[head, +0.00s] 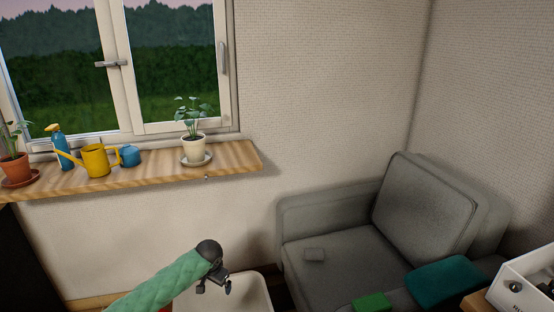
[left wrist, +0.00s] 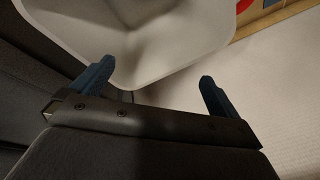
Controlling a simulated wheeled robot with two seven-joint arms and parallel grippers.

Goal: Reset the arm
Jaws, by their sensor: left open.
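My left arm, in a green quilted sleeve, comes in from the bottom left of the head view. My left gripper (head: 214,285) is at its end, in front of a pale, rounded seat or tub (head: 255,288). In the left wrist view, the gripper (left wrist: 155,85) has its two dark blue fingers spread wide apart with nothing between them. The pale surface (left wrist: 150,50) lies beyond the fingers there. My right gripper is not in view.
A wooden sill (head: 235,158) holds a watering can (head: 96,161), a spray bottle (head: 60,150) and potted plants (head: 193,146). A grey armchair (head: 330,260) stands right, with a teal cushion (head: 447,283). A white box (head: 530,275) is at the right edge.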

